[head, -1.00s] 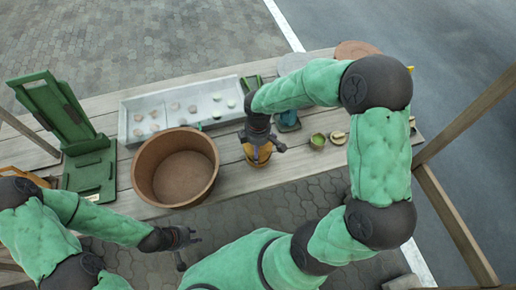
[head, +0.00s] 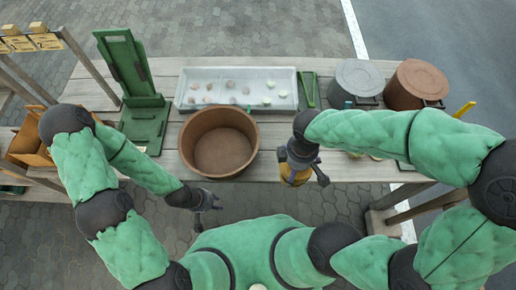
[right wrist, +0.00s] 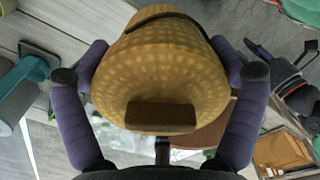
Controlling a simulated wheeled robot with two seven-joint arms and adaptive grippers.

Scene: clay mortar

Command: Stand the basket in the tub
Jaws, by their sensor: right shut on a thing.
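The basket (head: 294,175) is yellow-brown and woven. My right gripper (head: 300,158) is shut on it in the head view, near the table's front edge and right of the tub. In the right wrist view the basket (right wrist: 160,70) fills the middle between the two fingers, with a dark brown block on its near side. The tub (head: 219,145) is round, brown, open and empty, and stands on the table. My left gripper (head: 207,202) is open and empty in front of the table, below the tub. The basket's underside is hidden.
A white tray (head: 237,104) with several small lumps lies behind the tub. A green stand (head: 142,115) is to its left. A grey lidded pot (head: 358,82) and a brown lidded pot (head: 416,84) stand at the back right. Table is bare between tub and basket.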

